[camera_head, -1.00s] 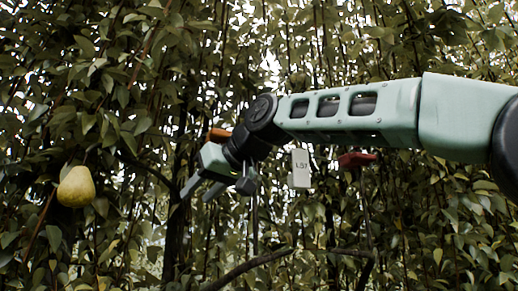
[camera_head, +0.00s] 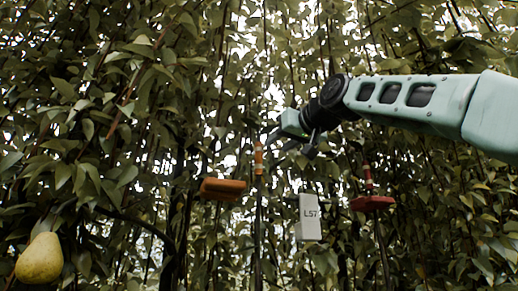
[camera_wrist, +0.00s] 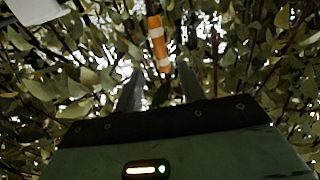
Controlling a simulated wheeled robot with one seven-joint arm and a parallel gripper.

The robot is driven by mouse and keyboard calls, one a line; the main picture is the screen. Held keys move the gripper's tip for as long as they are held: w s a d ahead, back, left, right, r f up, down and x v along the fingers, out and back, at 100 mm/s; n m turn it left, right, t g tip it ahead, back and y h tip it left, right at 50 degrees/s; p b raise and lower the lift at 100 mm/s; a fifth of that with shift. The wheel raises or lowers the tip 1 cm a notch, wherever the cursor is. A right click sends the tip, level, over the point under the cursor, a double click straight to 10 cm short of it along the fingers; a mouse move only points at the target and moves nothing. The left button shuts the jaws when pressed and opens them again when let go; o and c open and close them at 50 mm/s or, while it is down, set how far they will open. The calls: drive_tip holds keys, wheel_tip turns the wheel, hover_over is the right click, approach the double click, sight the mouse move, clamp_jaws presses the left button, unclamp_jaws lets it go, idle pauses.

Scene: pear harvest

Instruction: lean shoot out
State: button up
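A thin upright shoot (camera_head: 258,225) with an orange-and-white banded sleeve (camera_head: 259,158) stands near the middle of the head view. The sleeve also shows in the wrist view (camera_wrist: 157,45), just beyond and between my fingertips. My gripper (camera_head: 272,140) is at the sleeve's height, close to it; whether it touches the shoot is unclear. In the wrist view my gripper (camera_wrist: 158,78) has its two fingers apart, with nothing clearly held between them. An orange block (camera_head: 222,188) sits left of the shoot. A second shoot with a red banded sleeve (camera_head: 368,177) rises at a red block (camera_head: 372,203).
A white tag marked L57 (camera_head: 308,218) hangs between the two blocks. A yellow-green pear (camera_head: 40,258) hangs at lower left. Dense leaves and thin branches fill the background. A pale panel (camera_wrist: 35,10) shows at upper left in the wrist view.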

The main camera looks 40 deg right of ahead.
sight(261, 157)
drive_tip(key=w+p, duration=0.1)
drive_tip(key=w, duration=0.2)
drive_tip(key=w+p, duration=0.2)
drive_tip(key=w, duration=0.2)
drive_tip(key=w+p, duration=0.1)
drive_tip(key=w, duration=0.2)
drive_tip(key=shift+w+d+p, duration=0.35)
drive_tip(key=shift+w+d, duration=0.05)
drive_tip(key=shift+f, duration=0.1)
clamp_jaws()
